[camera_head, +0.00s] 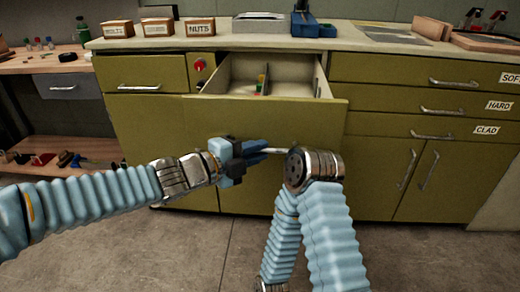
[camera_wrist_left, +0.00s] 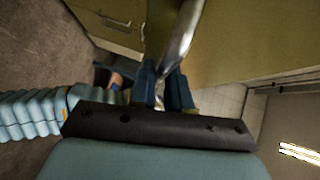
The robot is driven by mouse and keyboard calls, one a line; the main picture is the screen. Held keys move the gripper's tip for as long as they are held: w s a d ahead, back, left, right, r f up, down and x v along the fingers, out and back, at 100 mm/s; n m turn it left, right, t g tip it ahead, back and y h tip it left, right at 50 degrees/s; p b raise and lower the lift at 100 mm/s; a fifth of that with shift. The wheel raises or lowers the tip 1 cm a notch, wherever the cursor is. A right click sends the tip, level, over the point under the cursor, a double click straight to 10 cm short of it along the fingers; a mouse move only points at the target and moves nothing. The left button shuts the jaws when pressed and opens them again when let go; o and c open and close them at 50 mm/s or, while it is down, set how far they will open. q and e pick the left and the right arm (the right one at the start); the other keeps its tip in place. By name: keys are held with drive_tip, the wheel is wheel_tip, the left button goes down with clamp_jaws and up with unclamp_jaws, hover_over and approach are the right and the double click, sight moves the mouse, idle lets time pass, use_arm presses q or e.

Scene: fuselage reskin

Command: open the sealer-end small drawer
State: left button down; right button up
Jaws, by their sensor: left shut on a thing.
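An olive drawer (camera_head: 300,115) in the middle of the bench stands pulled out, its pale inside showing in the head view. My left gripper (camera_head: 262,149) is shut on the metal handle (camera_head: 282,150) on its front. In the left wrist view, the handle (camera_wrist_left: 182,35) runs between the blue fingers of the left gripper (camera_wrist_left: 168,88). A smaller drawer (camera_head: 145,72) to the left is shut, with its own handle. I cannot tell from a label which drawer is the sealer-end one. My right gripper is not in view; only bent right-arm links show.
Boxes, one labelled NUTS (camera_head: 200,27), stand on the worktop (camera_head: 380,45). Drawers labelled SOFT, HARD and CLAD (camera_head: 486,130) are shut at right. A side bench (camera_head: 40,65) with small bottles stands at left. The floor (camera_head: 190,245) in front is open.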

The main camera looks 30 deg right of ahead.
use_arm(q)
drive_tip(key=shift+s+a, duration=0.15)
drive_tip(key=shift+s, duration=0.05)
drive_tip(key=c, duration=1.2)
unclamp_jaws()
drive_tip(key=shift+o, duration=0.2)
drive_tip(key=shift+a, duration=0.1)
drive_tip(key=p+v, duration=0.1)
drive_tip(key=v, duration=1.2)
drive_tip(key=shift+a, duration=0.25)
drive_tip(key=shift+s, duration=0.1)
